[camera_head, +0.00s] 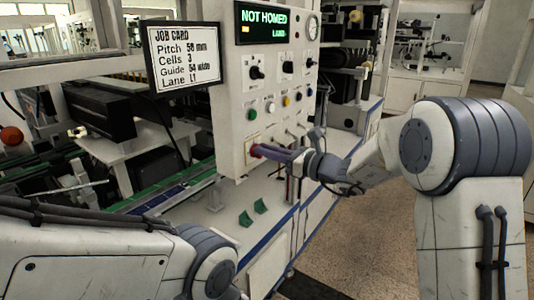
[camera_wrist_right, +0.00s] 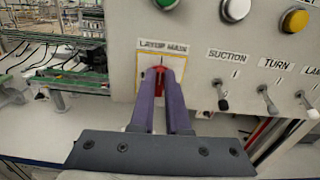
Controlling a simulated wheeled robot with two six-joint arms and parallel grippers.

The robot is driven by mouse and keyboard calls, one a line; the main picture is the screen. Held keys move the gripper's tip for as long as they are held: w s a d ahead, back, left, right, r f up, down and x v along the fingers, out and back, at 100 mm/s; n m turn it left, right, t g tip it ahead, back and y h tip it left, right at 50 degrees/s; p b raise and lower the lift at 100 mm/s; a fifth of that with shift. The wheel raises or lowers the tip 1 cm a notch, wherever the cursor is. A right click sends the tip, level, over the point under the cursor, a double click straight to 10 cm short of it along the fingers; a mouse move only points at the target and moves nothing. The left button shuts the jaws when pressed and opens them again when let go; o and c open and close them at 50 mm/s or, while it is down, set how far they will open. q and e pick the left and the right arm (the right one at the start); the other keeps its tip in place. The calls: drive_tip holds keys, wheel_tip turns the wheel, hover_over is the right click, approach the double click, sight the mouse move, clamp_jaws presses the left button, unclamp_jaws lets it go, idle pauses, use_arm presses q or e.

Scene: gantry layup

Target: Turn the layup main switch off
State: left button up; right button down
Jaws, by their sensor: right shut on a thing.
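The layup main switch (camera_wrist_right: 159,68) is a red handle on a yellow-bordered plate labelled "LAYUP MAIN", low on the white control panel (camera_head: 232,100). In the right wrist view my right gripper (camera_wrist_right: 160,76) has its two purple fingers closed around the red handle, hiding much of it. In the head view the right gripper (camera_head: 258,150) reaches the panel's lower edge from the right, with a little red at its fingertips. I cannot tell the switch's exact position. My left arm shows at the lower left of the head view, but its gripper is out of view.
Toggles labelled "SUCTION" (camera_wrist_right: 222,103) and "TURN" (camera_wrist_right: 272,107) sit right of the switch, with several buttons above. The panel display (camera_head: 263,23) reads "NOT HOMED". A job card (camera_head: 184,55) stands left. Green brackets (camera_head: 246,219) lie on the white bench below.

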drive_tip(key=n+b, duration=0.5)
drive_tip(key=b, duration=0.3)
drive_tip(key=f+n+b, duration=0.1)
drive_tip(key=n+b, duration=0.4)
drive_tip(key=b, duration=0.3)
drive_tip(key=s+n+b, duration=0.1)
drive_tip(key=n+b, duration=0.4)
drive_tip(key=b, duration=0.3)
drive_tip(key=shift+a+f+b, duration=0.3)
drive_tip(key=shift+b, duration=0.05)
drive_tip(key=shift+n+b, duration=1.3)
drive_tip(key=shift+r, duration=0.1)
drive_tip(key=c, duration=0.9)
unclamp_jaws()
drive_tip(key=shift+r, duration=0.1)
drive_tip(key=v, duration=1)
drive_tip(key=shift+s+d, duration=0.15)
drive_tip(key=shift+d, duration=0.05)
